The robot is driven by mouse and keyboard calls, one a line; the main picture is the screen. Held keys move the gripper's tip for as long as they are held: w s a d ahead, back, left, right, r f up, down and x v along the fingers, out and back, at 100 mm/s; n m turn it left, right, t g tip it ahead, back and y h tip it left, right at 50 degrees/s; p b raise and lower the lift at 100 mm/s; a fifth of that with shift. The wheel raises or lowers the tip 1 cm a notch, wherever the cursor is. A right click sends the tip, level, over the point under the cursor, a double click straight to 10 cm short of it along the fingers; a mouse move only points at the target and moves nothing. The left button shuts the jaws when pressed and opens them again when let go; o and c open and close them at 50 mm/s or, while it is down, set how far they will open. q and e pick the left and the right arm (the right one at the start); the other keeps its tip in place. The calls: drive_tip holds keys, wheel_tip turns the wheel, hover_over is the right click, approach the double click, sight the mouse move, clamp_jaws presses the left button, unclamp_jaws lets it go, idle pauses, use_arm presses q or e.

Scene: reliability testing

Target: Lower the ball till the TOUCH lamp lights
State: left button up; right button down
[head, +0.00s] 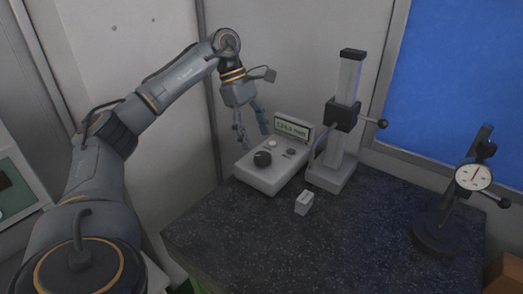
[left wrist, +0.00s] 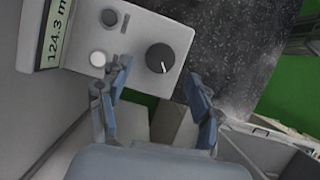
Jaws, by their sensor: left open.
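A pale control box (head: 270,177) stands at the back left of the dark table, with a display (head: 292,129) reading 124.3 mm. On it are a black knob (head: 262,159), a white round button (head: 272,143) and a dark round part (head: 291,152), perhaps the TOUCH lamp, which looks unlit. Labels are too small to read. My left gripper (head: 253,139) is open and empty above the box. In the left wrist view the knob (left wrist: 160,58) lies between the fingertips (left wrist: 158,72). A column stand (head: 347,110) with a black clamp (head: 341,117) is right of the box. I cannot make out the ball.
A small white block (head: 304,203) sits on the table (head: 350,240) in front of the stand. A dial gauge (head: 473,177) on a black stand (head: 445,228) is at the right. The table's front middle is clear. Walls stand close behind the table.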

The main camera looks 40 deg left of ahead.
sight(262, 156)
use_arm(q)
drive_tip(key=x, duration=0.4)
drive_tip(key=shift+s+p, duration=0.1)
drive_tip(key=shift+p, duration=0.3)
drive_tip(key=shift+d+f, duration=0.25)
drive_tip(key=shift+f, duration=0.25)
use_arm(e)
drive_tip(key=shift+w+r, duration=0.55)
drive_tip(key=shift+r, duration=0.2)
use_arm(q)
drive_tip(key=c, duration=1.1)
drive_tip(key=shift+c, duration=0.2)
use_arm(e)
drive_tip(key=shift+s+f, duration=0.1)
drive_tip(key=shift+s, duration=0.05)
drive_tip(key=shift+f, duration=0.1)
